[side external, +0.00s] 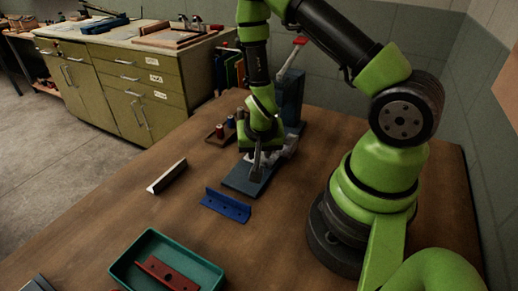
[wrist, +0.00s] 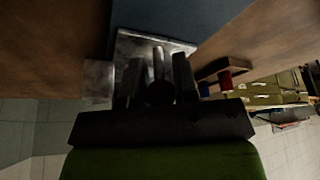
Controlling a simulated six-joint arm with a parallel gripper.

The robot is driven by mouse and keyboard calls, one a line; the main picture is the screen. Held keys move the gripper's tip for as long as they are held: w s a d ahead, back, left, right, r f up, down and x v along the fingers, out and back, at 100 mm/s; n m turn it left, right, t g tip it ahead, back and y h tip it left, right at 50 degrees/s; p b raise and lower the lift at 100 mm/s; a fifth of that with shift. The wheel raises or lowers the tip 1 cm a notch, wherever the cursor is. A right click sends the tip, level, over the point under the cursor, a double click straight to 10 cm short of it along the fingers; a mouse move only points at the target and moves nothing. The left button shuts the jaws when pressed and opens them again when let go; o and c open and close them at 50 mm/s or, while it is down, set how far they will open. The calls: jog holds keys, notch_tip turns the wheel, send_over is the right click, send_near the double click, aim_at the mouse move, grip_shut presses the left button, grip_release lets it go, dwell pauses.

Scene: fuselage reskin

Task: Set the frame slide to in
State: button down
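The frame slide appears to be the grey metal block on the dark blue-grey base plate (side external: 240,182); my arm hides much of it in the side view. In the wrist view its pale metal plate (wrist: 148,46) lies beyond my fingers. A round-ended post (wrist: 158,68) stands up from it. My gripper (side external: 257,168) points down over the base plate. In the wrist view my gripper (wrist: 158,82) has its fingers apart, one on each side of the post. I cannot tell whether they press on it. The slide's in or out position is not readable.
A press with a red-tipped lever (side external: 300,41) stands behind. A small wooden rack (side external: 220,135) holds red and blue pieces. A blue bracket (side external: 227,206) and a silver angle (side external: 167,177) lie in front. A green tray (side external: 205,262) holds a red bracket (side external: 166,274).

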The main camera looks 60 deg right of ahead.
jog(key=shift+d, duration=2.15)
jog(key=c, duration=0.9)
grip_release()
jog(key=shift+c, duration=0.2)
jog(key=shift+a, duration=0.1)
jog(key=v, duration=1)
